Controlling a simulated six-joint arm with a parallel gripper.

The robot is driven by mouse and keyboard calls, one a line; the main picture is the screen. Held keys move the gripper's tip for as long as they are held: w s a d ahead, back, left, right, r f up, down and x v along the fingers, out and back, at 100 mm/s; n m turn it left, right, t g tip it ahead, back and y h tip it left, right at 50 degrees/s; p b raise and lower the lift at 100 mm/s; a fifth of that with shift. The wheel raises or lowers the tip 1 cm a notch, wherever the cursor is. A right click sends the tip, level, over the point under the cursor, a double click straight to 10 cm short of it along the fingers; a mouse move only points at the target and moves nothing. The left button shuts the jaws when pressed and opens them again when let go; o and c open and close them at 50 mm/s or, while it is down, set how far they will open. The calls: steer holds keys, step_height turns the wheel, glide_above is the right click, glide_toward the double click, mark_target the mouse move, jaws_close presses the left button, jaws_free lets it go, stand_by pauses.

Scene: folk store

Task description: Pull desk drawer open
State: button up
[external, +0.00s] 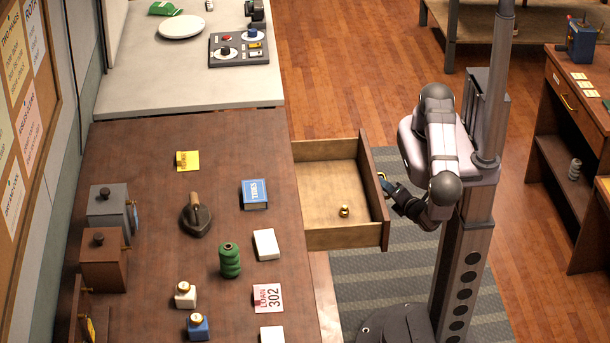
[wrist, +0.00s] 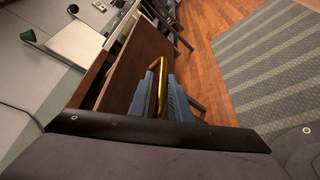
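The desk drawer (external: 330,177) is pulled well out of the wooden desk (external: 150,150), and its inside shows. A small brass object (external: 344,211) lies in it. The drawer front (external: 374,190) faces my arm. My gripper (external: 387,186) is at the drawer's brass handle, partly hidden by my wrist in the external view. In the wrist view, the blue-grey fingers of my gripper (wrist: 160,98) sit on both sides of the brass handle (wrist: 157,72), close against it. The gripper looks shut on the handle.
On the desk stand a flat iron (external: 195,214), a blue box (external: 254,194), a green spool (external: 230,261) and several small items. A striped mat (external: 400,275) lies on the floor beside the drawer. A wooden side desk (external: 565,120) stands at the right.

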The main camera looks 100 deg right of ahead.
steer(key=shift+a, duration=0.45)
steer(key=b+v, duration=0.2)
steer(key=v, duration=0.4)
steer(key=shift+s+a+b, duration=0.2)
steer(key=shift+b, duration=0.2)
steer(key=shift+r, duration=0.1)
